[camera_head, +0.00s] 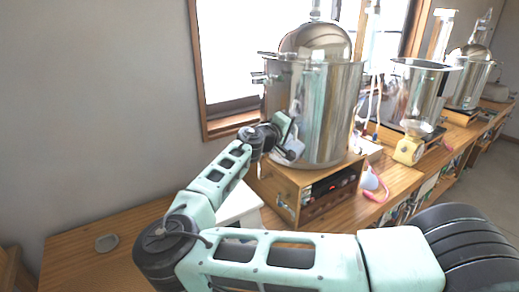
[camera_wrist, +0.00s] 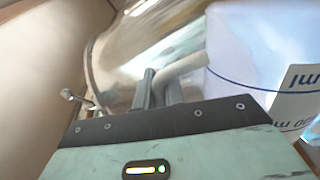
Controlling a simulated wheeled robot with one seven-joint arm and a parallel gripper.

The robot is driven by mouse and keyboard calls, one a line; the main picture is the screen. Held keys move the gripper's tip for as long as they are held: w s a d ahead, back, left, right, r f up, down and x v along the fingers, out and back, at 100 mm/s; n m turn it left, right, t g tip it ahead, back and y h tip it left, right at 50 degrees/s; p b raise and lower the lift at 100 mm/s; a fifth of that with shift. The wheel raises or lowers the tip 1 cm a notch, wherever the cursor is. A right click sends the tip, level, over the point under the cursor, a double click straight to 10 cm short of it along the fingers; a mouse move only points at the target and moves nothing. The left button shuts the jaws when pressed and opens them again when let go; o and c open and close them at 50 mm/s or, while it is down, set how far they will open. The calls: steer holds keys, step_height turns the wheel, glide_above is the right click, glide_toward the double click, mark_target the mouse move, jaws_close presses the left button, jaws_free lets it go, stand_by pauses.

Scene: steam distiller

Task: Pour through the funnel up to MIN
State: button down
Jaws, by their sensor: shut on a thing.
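My gripper (camera_wrist: 160,88) is shut on the curved pale handle (camera_wrist: 188,66) of a measuring jug. The jug (camera_wrist: 258,62) is whitish and translucent, with blue lines and "ml" lettering, and looks tilted in the wrist view. In the head view the jug (camera_head: 294,147) is a small pale patch at my gripper (camera_head: 284,132), in front of the steel boiler (camera_head: 325,110). The boiler has a domed lid (camera_head: 316,40) and also fills the back of the wrist view (camera_wrist: 140,45). I cannot make out a funnel or a MIN mark. The jug's contents are hidden.
The boiler stands on a wooden box shelf (camera_head: 290,200) on the wooden bench (camera_head: 85,250). A wide-rimmed steel vessel (camera_head: 418,95) stands by a yellow scale (camera_head: 409,150) to the right. A window is behind the boiler.

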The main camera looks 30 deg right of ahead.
mark_target(296, 134)
steer(key=shift+w+a+r+n, duration=0.15)
steer(key=shift+w+r+n, duration=0.2)
steer(key=shift+w, duration=0.25)
steer(key=shift+w+a+r+n, duration=0.15)
steer(key=shift+w+r+n, duration=0.15)
steer(key=shift+w, duration=0.3)
stand_by(1.6)
